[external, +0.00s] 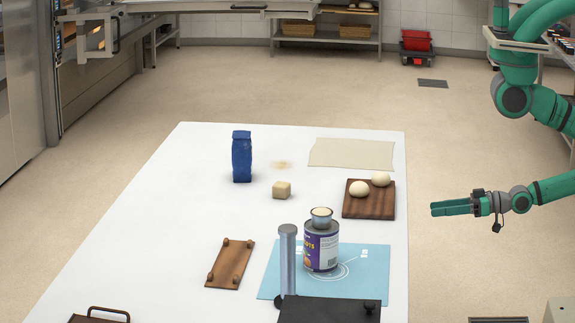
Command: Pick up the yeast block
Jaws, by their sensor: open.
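The yeast block is most likely the small beige cube (282,190) that sits on the white table near its middle, just right of a blue packet. My gripper (434,209) is at the right, beyond the table's right edge, with its fingers pointing left. It is open and empty, and well apart from the cube. The gap between its fingers is hard to make out from this side.
A blue packet (242,157) stands left of the cube. A wooden board (352,211) with two dough balls lies between cube and gripper. A can (321,247) stands on a blue mat (270,283) in front. A small wooden board (230,264) lies front left. The table's left is clear.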

